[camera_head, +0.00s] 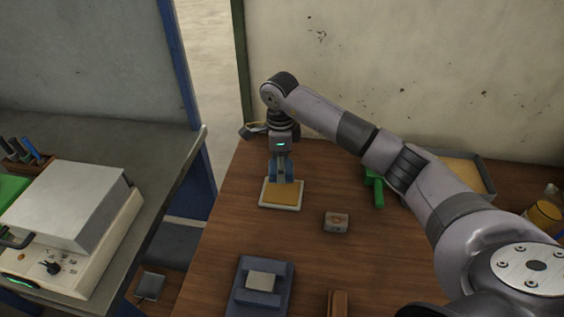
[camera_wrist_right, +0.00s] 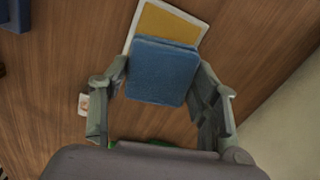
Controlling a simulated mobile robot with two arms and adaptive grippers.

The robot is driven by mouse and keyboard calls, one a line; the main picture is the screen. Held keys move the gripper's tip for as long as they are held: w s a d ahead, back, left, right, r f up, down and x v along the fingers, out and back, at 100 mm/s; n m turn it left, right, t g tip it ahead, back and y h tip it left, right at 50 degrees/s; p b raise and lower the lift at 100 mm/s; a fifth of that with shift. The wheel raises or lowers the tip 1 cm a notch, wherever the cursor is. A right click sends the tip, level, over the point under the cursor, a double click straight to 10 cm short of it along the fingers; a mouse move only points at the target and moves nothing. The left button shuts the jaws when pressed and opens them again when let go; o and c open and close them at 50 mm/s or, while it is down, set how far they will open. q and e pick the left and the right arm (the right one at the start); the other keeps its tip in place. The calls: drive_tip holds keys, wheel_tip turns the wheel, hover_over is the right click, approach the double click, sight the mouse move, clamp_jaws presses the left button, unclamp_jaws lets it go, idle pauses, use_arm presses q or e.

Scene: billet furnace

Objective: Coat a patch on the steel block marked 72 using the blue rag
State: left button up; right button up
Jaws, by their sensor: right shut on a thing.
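My right gripper (camera_head: 280,172) points down at the back of the wooden table, shut on the blue rag (camera_wrist_right: 163,71), a folded pad. The tray also shows in the right wrist view (camera_wrist_right: 133,31). A small grey block (camera_head: 336,222) with a reddish mark on top sits right of the tray. Another grey block (camera_head: 261,281) rests in a blue holder (camera_head: 243,297). I cannot read 72 on either. My left gripper is out of view.
A green object (camera_head: 378,193) and a grey-rimmed tray (camera_head: 487,176) lie at the back right, partly behind my right arm. A bottle with amber contents (camera_head: 545,213) stands far right. A brown object (camera_head: 338,303) is at the front. A furnace-like box (camera_head: 70,205) stands on the left bench.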

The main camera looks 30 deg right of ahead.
sight(282, 191)
drive_tip(key=shift+d+f+m, duration=0.2)
drive_tip(key=shift+f+m, duration=0.1)
drive_tip(key=shift+m, duration=0.3)
drive_tip(key=shift+f, duration=0.2)
drive_tip(key=shift+f+b, duration=0.5)
drive_tip(key=shift+f, duration=0.15)
wheel_tip(282, 191, down, 3)
drive_tip(key=shift+f+b, duration=0.2)
drive_tip(key=shift+b, duration=0.85)
drive_tip(key=shift+f, duration=0.4)
use_arm(q)
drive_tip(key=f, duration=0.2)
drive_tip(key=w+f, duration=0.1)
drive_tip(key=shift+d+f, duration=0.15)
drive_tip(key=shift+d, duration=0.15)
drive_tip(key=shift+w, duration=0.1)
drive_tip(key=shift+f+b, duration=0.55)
drive_tip(key=shift+b, duration=0.15)
use_arm(e)
drive_tip(key=shift+f, duration=0.6)
